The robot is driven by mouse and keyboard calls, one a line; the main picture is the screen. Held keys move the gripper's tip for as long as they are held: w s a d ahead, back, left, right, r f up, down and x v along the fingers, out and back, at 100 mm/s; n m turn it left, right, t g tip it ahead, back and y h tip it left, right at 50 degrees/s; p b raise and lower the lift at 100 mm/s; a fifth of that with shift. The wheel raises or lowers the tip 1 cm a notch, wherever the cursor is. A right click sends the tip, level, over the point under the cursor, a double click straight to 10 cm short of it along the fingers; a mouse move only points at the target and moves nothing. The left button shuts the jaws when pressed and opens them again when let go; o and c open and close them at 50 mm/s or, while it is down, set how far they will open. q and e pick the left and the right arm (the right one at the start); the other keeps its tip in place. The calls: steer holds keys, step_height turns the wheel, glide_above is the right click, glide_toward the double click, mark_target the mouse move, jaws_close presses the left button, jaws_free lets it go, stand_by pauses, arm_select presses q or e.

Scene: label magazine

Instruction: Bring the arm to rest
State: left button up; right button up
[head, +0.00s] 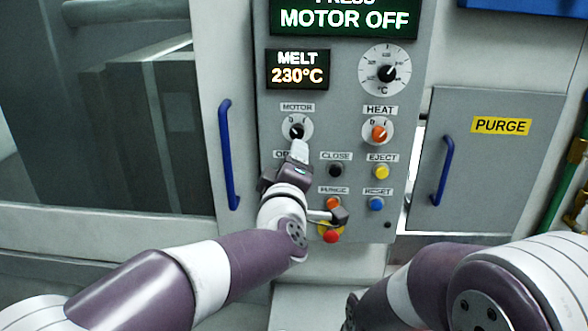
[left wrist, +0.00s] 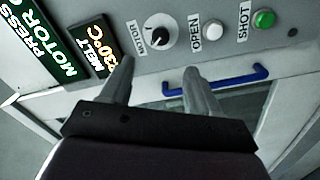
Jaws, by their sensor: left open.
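My left arm comes in from the left, and its gripper (head: 298,152) is in front of the control panel (head: 275,215), just below the black MOTOR knob (head: 296,130). In the left wrist view the two fingers (left wrist: 158,68) are spread apart with nothing between them. The MOTOR knob (left wrist: 160,38) shows beyond the fingertips; I cannot tell how large the gap is. The gripper and wrist hide the buttons below the knob in the head view. My right arm (head: 460,285) is at the lower right, with its gripper out of view.
A blue door handle (head: 229,155) is close left of the panel, another (head: 443,170) on the grey PURGE door (head: 490,180). A red button (head: 331,236) sits below my left wrist. The screens read MOTOR OFF (head: 345,19) and MELT 230°C (head: 297,69).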

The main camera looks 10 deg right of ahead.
arm_select(q)
steer(key=shift+w+d+f, duration=0.1)
steer(key=shift+w, duration=0.1)
step_height(320, 180, down, 7)
steer(key=s+d+m+g+h, duration=0.2)
steer(key=s+d+m+g, duration=0.1)
steer(key=m+g, duration=0.15)
steer(key=s+a+f+m+g+y, duration=0.1)
steer(key=s+a+f+m+g, duration=0.25)
steer(key=f, duration=0.25)
steer(key=s+a+f+m+g+y, duration=0.1)
steer(key=s+a+f+m+g, duration=0.15)
steer(key=a+f, duration=0.35)
steer(key=s+a+f+g+y, duration=0.1)
steer(key=s+a+f+g, duration=0.1)
steer(key=s+a, duration=0.3)
steer(key=s+a+f+g+y+p, duration=0.1)
steer(key=s+a, duration=0.4)
steer(key=a, duration=0.6)
steer(key=s+a+f+g+y+p, duration=0.1)
steer(key=s+a+f+g+y, duration=0.1)
steer(key=a, duration=0.6)
step_height(320, 180, down, 3)
steer(key=s+n+y, duration=0.1)
steer(key=s, duration=0.1)
steer(key=shift+s+a+f+g, duration=0.15)
steer(key=shift+s+a+g, duration=0.1)
steer(key=shift+s+g, duration=0.15)
